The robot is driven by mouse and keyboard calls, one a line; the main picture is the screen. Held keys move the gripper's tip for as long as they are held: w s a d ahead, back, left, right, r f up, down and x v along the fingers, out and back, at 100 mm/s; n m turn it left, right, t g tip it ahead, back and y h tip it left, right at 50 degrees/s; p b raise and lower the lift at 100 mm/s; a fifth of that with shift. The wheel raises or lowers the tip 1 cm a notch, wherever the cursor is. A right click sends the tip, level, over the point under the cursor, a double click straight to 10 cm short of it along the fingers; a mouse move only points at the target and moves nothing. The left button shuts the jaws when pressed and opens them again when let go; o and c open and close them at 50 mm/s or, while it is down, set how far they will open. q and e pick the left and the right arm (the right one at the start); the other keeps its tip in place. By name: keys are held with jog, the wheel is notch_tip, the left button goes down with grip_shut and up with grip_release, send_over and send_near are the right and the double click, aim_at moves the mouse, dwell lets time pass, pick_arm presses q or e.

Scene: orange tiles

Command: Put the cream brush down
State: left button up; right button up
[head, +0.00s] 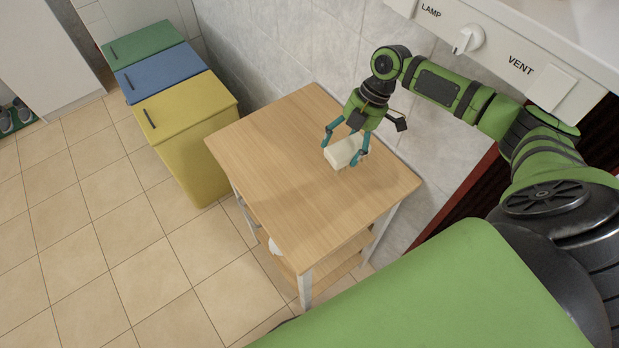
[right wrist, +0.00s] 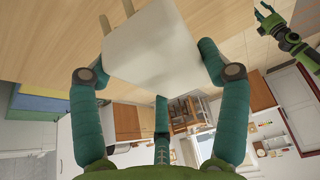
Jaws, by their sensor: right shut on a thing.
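The cream brush (head: 343,151) is a pale, blocky thing at the table's back right part in the head view. My right gripper (head: 346,143) is shut on it from above, with teal fingers on its sides. In the right wrist view the brush (right wrist: 158,45) fills the space between the fingers. The brush is at or just above the wooden table top (head: 290,140); I cannot tell whether it touches. My left gripper (right wrist: 268,14) shows small at the upper right of the right wrist view, away from the brush; its jaw state is unclear.
The table top is otherwise bare, with free room left and in front of the brush. Yellow (head: 190,108), blue (head: 162,72) and green (head: 143,43) bins stand left of the table. A white panel with a knob (head: 467,39) is at the upper right.

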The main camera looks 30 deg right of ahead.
jog(key=shift+s+d+r, duration=0.2)
jog(key=shift+d+r, duration=0.2)
jog(key=shift+w+a+f, duration=0.1)
jog(key=a+f+b, duration=0.1)
jog(key=a+f, duration=0.1)
jog(key=a, duration=0.1)
jog(key=a+f+b, duration=0.2)
jog(key=a, duration=0.2)
jog(key=s+a+f+b, duration=0.1)
jog(key=a+f, duration=0.2)
jog(key=a, duration=0.1)
jog(key=shift+a+b, duration=0.25)
jog(key=shift+b, duration=0.05)
notch_tip(320, 180, down, 4)
jog(key=b, duration=0.3)
jog(key=shift+s+r, duration=0.1)
jog(key=shift+r, duration=0.05)
jog(key=o, duration=1.5)
jog(key=shift+o, duration=0.2)
